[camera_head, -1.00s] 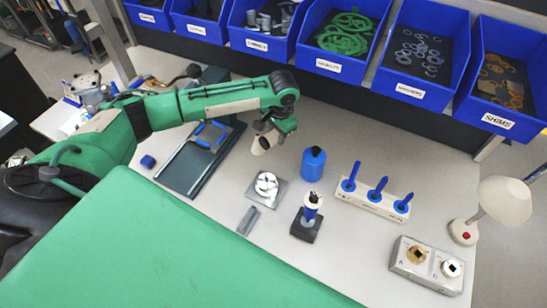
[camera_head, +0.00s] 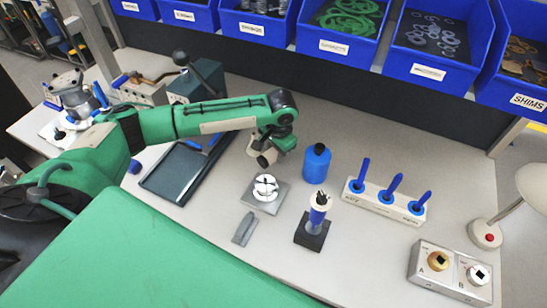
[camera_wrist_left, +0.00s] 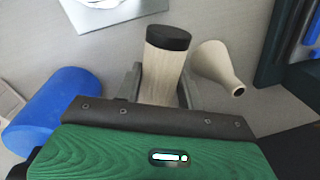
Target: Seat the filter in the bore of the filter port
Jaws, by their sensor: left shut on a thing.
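The filter (camera_wrist_left: 162,72) is a pale ribbed cylinder with a black cap. My left gripper (camera_wrist_left: 160,88) is shut on it, one finger on each side, in the wrist view. In the head view my left gripper (camera_head: 268,150) is behind a square metal plate with a white, slotted round part (camera_head: 265,188), apart from it. This plate may be the filter port; I cannot make out its bore. The plate's edge also shows at the top left of the wrist view (camera_wrist_left: 105,14). My right gripper is not in view.
A pale funnel (camera_wrist_left: 215,66) stands close beside the held filter. A blue bottle (camera_head: 315,164) is right of the gripper. A dark tray (camera_head: 180,172) lies left. A small stand (camera_head: 314,228), a rack with blue tools (camera_head: 385,203) and a two-socket block (camera_head: 450,274) are right.

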